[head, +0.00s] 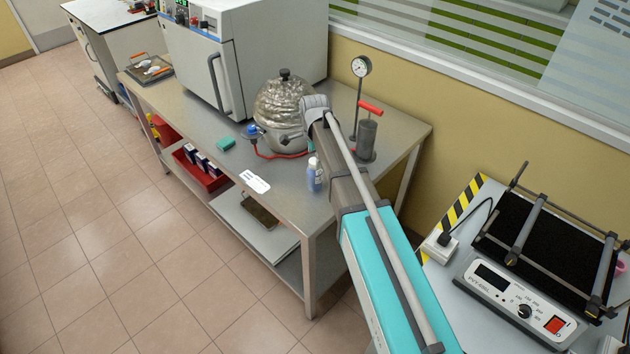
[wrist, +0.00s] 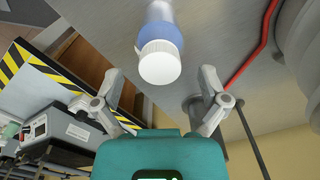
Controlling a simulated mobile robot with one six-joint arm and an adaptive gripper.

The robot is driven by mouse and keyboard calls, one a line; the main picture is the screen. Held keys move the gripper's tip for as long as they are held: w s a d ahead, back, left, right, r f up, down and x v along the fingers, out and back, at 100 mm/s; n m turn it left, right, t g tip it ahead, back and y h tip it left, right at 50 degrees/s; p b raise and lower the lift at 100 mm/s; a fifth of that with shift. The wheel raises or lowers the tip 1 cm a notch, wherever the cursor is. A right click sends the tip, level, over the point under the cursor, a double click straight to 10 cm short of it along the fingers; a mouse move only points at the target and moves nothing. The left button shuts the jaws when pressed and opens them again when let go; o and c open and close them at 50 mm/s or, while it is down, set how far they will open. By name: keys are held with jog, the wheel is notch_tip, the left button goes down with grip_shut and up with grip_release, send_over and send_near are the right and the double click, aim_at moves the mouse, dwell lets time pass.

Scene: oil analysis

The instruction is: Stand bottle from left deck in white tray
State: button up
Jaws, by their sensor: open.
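A small bottle (head: 315,178) with a white cap and blue contents stands upright on the metal table, near its front right end, just left of my arm. In the wrist view the bottle (wrist: 161,45) is at top centre, its white cap toward me. My gripper (wrist: 161,74) is open and empty. Its two fingers are spread to either side of the cap, and I see no contact. I cannot make out a clear white tray in either view.
A foil-wrapped vessel (head: 283,110) with a red hose stands behind the bottle. A gauge (head: 360,68) and a red-handled grey cylinder (head: 367,137) stand to its right. A white label (head: 255,182) and a green block (head: 226,144) lie left. A shaker (head: 525,300) is at lower right.

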jog(key=shift+f+b, duration=0.7)
jog(key=shift+f, duration=0.3)
grip_shut()
